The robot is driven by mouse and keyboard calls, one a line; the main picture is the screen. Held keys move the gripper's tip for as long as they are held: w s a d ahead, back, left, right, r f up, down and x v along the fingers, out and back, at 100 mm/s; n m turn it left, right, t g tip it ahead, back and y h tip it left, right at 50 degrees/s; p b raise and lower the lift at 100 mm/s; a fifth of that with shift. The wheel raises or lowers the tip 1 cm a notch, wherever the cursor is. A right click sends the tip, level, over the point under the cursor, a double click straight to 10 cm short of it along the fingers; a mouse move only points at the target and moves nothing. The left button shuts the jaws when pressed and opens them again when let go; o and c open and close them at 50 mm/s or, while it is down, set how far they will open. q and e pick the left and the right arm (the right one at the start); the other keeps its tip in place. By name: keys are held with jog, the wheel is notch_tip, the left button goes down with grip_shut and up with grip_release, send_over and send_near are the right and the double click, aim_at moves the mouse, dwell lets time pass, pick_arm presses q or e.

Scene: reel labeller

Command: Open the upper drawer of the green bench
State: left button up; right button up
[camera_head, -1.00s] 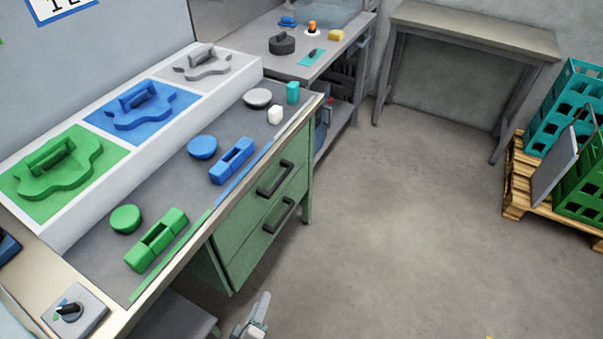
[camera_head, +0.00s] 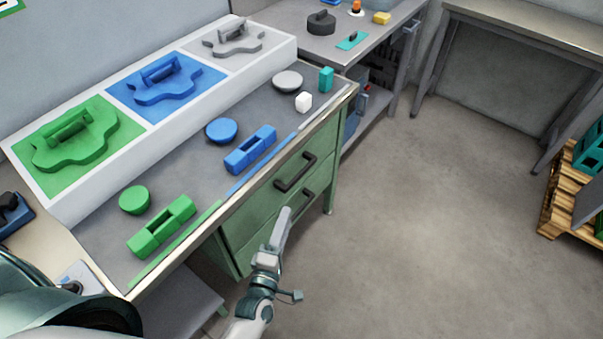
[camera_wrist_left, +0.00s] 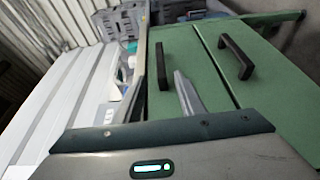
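The green bench (camera_head: 232,256) has two closed drawers in its front. The upper drawer (camera_head: 262,205) has a dark bar handle (camera_head: 296,173), and the lower drawer has a similar handle (camera_head: 305,207) below it. My left gripper (camera_head: 279,232) is open and empty, in front of the drawers, apart from both handles. In the left wrist view its fingers (camera_wrist_left: 161,96) point at the bench front, with the upper handle (camera_wrist_left: 162,66) showing between them farther off. The lower handle (camera_wrist_left: 235,57) is to the right there. My right gripper is not in view.
On the benchtop lie green, blue and pale pieces, such as a green block (camera_head: 161,226) and a blue block (camera_head: 250,150), beside a tray (camera_head: 62,212) of coloured shapes. A grey table (camera_head: 535,30) and a pallet (camera_head: 565,205) stand right. The middle floor is clear.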

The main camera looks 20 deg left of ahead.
aim_at(300, 178)
pick_arm(q)
jog(key=w+p, duration=0.1)
jog(key=w, duration=0.4)
jog(key=w+p, duration=0.1)
jog(key=w, duration=0.4)
jog(key=w+p, duration=0.1)
jog(key=w, duration=0.4)
jog(key=shift+w+a, duration=0.3)
jog(key=shift+a, duration=0.05)
jog(key=shift+w, duration=0.85)
grip_shut()
